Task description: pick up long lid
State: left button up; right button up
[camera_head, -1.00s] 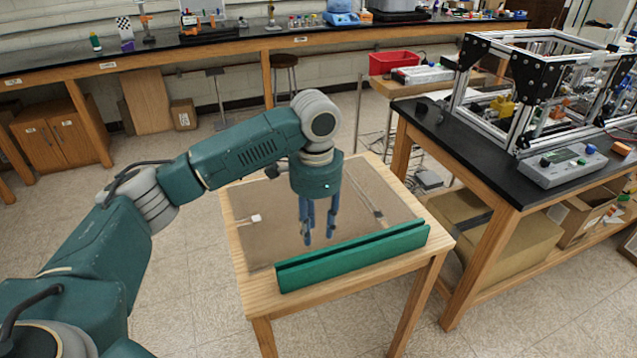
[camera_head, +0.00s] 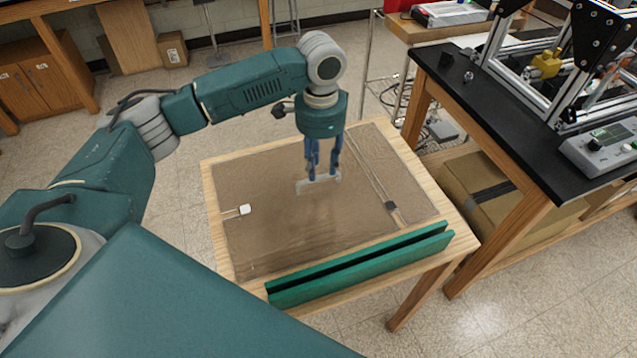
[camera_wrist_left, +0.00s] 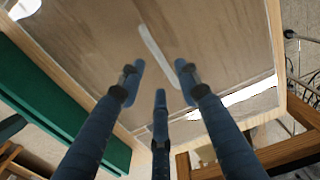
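My left gripper (camera_head: 323,172) points down over the table, with three blue fingers. In the left wrist view the fingers (camera_wrist_left: 160,80) are spread apart with nothing between them. A short pale strip (camera_head: 318,185) lies on the mat just below the fingertips; a pale strip (camera_wrist_left: 157,52) shows ahead of the fingers in the wrist view. A long thin strip (camera_head: 368,172) with a dark end piece lies to the gripper's right, along the mat's right side. I cannot tell for sure which strip is the long lid. My right gripper is not in view.
A green channelled bar (camera_head: 360,268) lies along the table's front edge. A small white piece (camera_head: 244,210) sits at the mat's left. The brown mat (camera_head: 300,235) is mostly clear. A black-topped bench (camera_head: 480,110) with an aluminium frame stands close on the right.

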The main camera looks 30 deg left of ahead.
aim_at(319, 177)
pick_arm(q)
jog(key=shift+f, duration=0.4)
notch_tip(319, 177, down, 4)
jog(key=shift+a+f+p, duration=0.1)
jog(key=shift+a+p, duration=0.05)
jog(key=shift+p, duration=0.65)
jog(key=shift+f, duration=0.55)
jog(key=c, duration=0.8)
jog(key=shift+w, duration=0.1)
grip_shut()
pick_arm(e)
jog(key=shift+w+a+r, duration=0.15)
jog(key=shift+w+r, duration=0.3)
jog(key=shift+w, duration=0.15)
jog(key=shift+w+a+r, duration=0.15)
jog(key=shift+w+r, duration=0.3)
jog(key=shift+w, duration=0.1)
